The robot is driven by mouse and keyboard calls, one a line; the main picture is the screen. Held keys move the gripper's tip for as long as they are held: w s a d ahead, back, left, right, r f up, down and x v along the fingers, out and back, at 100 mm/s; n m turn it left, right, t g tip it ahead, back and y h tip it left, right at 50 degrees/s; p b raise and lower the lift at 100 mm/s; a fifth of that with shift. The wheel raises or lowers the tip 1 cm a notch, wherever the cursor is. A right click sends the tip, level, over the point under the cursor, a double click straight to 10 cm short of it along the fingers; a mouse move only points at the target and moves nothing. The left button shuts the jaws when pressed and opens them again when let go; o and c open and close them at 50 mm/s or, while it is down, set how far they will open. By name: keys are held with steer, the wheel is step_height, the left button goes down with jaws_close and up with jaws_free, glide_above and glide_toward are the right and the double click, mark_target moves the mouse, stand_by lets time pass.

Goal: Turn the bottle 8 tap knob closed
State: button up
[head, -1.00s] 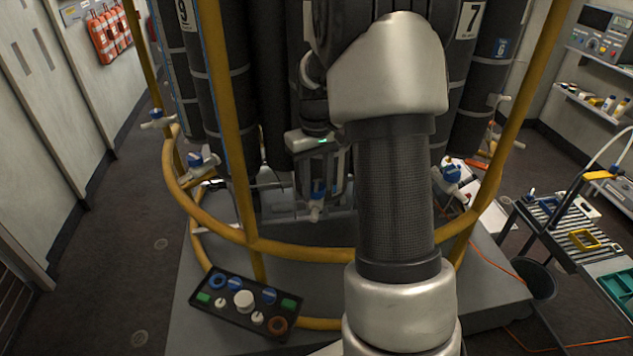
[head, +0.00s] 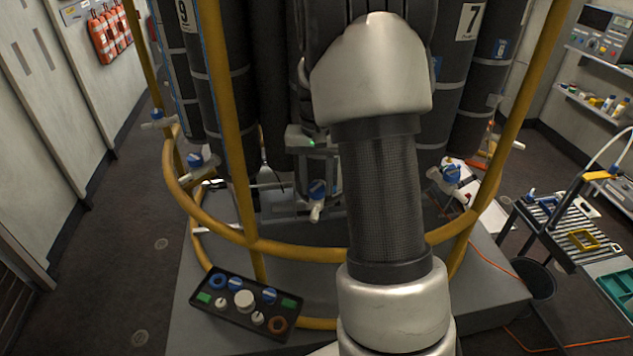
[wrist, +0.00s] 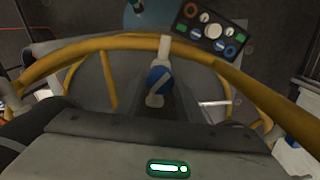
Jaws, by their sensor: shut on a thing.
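The tap in the middle, between the bottles labelled 9 and 7, has a blue knob (head: 318,188) with a pale stripe and a white spout (head: 316,211) pointing down. The number on its bottle is hidden behind my arm. My gripper (head: 320,174) reaches down to this knob from above and is shut on it; the fingertips are mostly hidden. In the wrist view the blue knob (wrist: 159,80) lies just beyond the gripper body, its stripe slanted. The white tap body extends past it towards the yellow rail.
A yellow rail (head: 300,252) curves in front of the taps, with yellow uprights on both sides. Other blue taps stand at left (head: 198,162) and right (head: 450,174). A rack table (head: 575,225) stands at right.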

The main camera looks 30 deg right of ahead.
mark_target(317, 187)
steer(key=m+p, duration=0.1)
steer(key=m, duration=0.4)
steer(key=shift+w+r+m, duration=0.1)
steer(key=shift+m, duration=0.2)
steer(key=shift+m+p, duration=0.55)
steer(key=shift+m, duration=1.55)
steer(key=o, duration=1.1)
steer(key=shift+c, duration=0.2)
step_height(317, 187, up, 17)
steer(key=shift+r, duration=0.2)
